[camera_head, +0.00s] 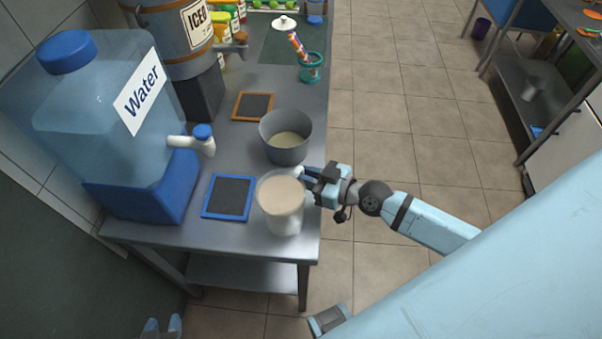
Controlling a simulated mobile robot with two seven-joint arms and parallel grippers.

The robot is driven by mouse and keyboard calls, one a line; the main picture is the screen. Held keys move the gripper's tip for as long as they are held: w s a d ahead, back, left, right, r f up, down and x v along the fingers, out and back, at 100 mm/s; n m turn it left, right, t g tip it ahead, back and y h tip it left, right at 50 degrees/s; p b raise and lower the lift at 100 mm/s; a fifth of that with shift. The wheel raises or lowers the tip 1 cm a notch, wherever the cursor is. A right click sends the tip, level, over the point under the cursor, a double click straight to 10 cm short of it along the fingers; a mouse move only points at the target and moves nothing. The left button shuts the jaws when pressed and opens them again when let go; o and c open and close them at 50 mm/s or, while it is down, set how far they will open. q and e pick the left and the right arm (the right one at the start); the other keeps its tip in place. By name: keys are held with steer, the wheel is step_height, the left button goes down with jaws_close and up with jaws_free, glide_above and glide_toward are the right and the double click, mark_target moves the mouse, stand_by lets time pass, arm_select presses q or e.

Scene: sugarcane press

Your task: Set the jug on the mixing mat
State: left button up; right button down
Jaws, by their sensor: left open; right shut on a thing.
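The jug (284,212) is a clear vessel full of a pale beige liquid, at the near right corner of the steel table. My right gripper (308,187) is shut on the jug's right side, and the jug looks upright. Whether its base touches the table I cannot tell. Three mats show: a blue-edged one (228,197) just left of the jug, an orange-edged one (253,106) farther back, and a dark green one (283,42) at the far end. No label marks the mixing mat. My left gripper (163,326) is open and empty at the bottom edge, mostly cut off.
A grey pot (286,138) with pale liquid stands just behind the jug. A water dispenser (120,125) with a spout fills the left, and an iced-drink dispenser (178,38) stands behind it. A teal cup (311,68) is by the green mat. Open floor lies right.

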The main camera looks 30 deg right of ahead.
steer(key=shift+s+d+r, duration=0.1)
steer(key=shift+s+d, duration=0.05)
steer(key=shift+s, duration=0.15)
